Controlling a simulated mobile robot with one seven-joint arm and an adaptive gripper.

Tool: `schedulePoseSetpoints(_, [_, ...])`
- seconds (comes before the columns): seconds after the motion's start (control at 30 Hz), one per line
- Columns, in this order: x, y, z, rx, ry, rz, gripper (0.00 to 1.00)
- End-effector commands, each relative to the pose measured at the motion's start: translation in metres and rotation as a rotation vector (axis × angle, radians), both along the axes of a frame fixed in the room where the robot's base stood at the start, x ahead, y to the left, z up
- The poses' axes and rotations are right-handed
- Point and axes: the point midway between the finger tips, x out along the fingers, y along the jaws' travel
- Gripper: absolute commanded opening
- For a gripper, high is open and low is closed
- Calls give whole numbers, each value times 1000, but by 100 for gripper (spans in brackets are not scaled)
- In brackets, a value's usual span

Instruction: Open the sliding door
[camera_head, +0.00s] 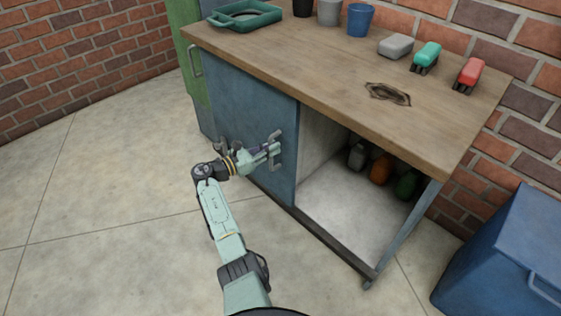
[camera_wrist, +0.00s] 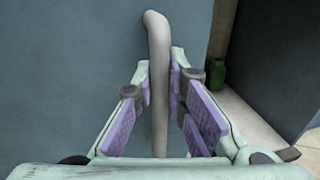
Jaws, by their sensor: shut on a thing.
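The blue sliding door (camera_head: 245,120) covers the left part of the workbench front, and the right part stands open. A grey bar handle (camera_head: 277,150) is near the door's right edge. My gripper (camera_head: 272,152) is at this handle. In the wrist view the handle (camera_wrist: 157,60) runs upright between the purple finger pads of my gripper (camera_wrist: 163,100), which is shut on it. The door surface (camera_wrist: 80,70) fills the left of that view.
Bottles, one orange (camera_head: 381,168), stand inside the open compartment (camera_head: 340,205). A green tray (camera_head: 245,15) and a blue cup (camera_head: 360,20) are on the wooden top (camera_head: 310,75). A blue bin (camera_head: 510,250) stands at right. The floor at left is clear.

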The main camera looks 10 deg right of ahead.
Motion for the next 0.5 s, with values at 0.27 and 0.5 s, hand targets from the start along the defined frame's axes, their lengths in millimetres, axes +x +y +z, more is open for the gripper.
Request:
schedulePoseSetpoints(0.27, [9, 8, -1, 0, 2, 3, 0])
schedulePoseSetpoints(0.5, [9, 8, -1, 1, 3, 2, 0])
